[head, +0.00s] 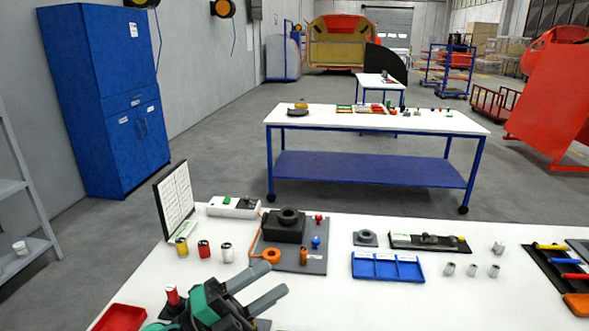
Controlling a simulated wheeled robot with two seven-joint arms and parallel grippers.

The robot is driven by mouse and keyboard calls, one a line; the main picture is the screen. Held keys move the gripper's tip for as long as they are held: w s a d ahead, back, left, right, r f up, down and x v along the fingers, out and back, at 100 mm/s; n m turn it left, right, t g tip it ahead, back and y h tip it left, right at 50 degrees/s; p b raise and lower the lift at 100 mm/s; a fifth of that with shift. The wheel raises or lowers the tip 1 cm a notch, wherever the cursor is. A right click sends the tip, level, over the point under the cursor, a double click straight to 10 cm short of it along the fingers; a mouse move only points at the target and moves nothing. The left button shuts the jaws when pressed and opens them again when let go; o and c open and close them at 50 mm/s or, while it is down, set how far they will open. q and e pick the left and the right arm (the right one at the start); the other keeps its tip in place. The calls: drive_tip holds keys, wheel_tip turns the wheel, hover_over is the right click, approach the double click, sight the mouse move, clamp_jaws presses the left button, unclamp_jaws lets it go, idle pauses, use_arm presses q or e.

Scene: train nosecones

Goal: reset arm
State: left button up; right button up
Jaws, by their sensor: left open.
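My left gripper (274,280) reaches in from the bottom left over the front of the white table (330,290). Its body is green and black, and its two grey fingers point to the right and away from me. The fingers are apart with nothing between them. They are near the orange ring-shaped part (271,255) and the grey mat (310,262); I cannot tell the exact height above the table. My right gripper is not in view.
A black block (285,226) stands on the mat. Several small cans, including a red one (203,249), stand left of it. A blue tray (388,267) and small grey cylinders (472,270) lie to the right. A red tray (119,318) is at front left.

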use_arm(q)
drive_tip(key=w+a+f+n+t+y, duration=0.2)
drive_tip(key=a+n+t+y, duration=0.4)
drive_tip(key=n, duration=0.3)
drive_tip(key=w+a+f+n+t+y, duration=0.2)
drive_tip(key=a+n+t+y, duration=0.2)
drive_tip(key=n+t+y, duration=0.4)
drive_tip(key=s+a+f+n+g+y, duration=0.2)
drive_tip(key=a+f+n+g+y, duration=0.25)
drive_tip(key=f, duration=0.25)
drive_tip(key=s+a+f+n+g+y, duration=0.2)
drive_tip(key=a+f+n+g+y, duration=0.15)
drive_tip(key=f+n, duration=0.3)
drive_tip(key=s+f+n+g, duration=0.1)
drive_tip(key=s+f+g, duration=0.4)
drive_tip(key=s+f, duration=0.4)
drive_tip(key=s+f+n+g, duration=0.1)
drive_tip(key=s+f+g, duration=0.5)
drive_tip(key=s, duration=0.5)
wheel_tip(320, 180, down, 30)
drive_tip(key=g, duration=0.1)
drive_tip(key=s+a+f+g, duration=0.1)
drive_tip(key=s+a+f, duration=0.2)
drive_tip(key=s+f, duration=1.7)
drive_tip(key=shift+s+a+f+m+g+h, duration=0.15)
drive_tip(key=shift+f+m+g+h, duration=0.15)
drive_tip(key=shift+f+m, duration=0.15)
